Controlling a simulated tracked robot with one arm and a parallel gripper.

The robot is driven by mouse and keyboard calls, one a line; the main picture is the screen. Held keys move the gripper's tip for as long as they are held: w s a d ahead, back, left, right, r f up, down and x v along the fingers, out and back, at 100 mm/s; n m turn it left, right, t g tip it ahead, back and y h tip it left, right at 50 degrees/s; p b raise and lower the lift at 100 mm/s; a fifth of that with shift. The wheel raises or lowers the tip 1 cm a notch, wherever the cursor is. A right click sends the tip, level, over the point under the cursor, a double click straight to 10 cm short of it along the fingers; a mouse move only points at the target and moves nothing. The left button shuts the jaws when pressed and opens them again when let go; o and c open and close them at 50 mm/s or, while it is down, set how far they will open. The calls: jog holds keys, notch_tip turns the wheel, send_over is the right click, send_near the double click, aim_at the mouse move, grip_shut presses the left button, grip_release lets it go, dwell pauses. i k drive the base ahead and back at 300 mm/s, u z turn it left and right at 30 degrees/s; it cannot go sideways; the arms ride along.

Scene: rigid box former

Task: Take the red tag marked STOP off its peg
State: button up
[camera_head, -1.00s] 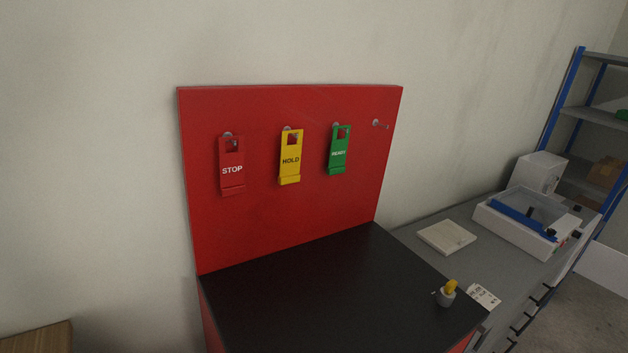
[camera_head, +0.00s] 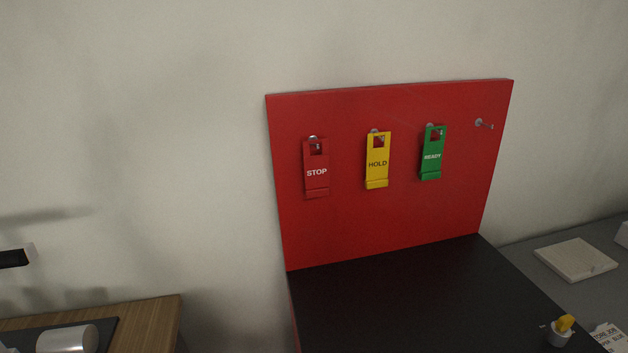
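The red tag marked STOP (camera_head: 316,180) hangs from a peg (camera_head: 313,139) at the left of an upright red board (camera_head: 380,225). The peg passes through the square hole near the tag's top. The tag hangs about upright against the board, red on red, with white letters. My gripper does not show in this view, so its distance from the tag and its opening cannot be seen.
A yellow HOLD tag (camera_head: 377,172) and a green READY tag (camera_head: 432,160) hang to the right, then an empty peg (camera_head: 485,124). A dark worktop (camera_head: 420,300) lies below. A wooden table (camera_head: 150,315) with a metal cylinder (camera_head: 67,339) stands lower left.

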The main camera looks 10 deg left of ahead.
aim_at(316, 167)
jog(key=z, duration=0.1)
jog(key=i, duration=1)
jog(key=u, duration=0.1)
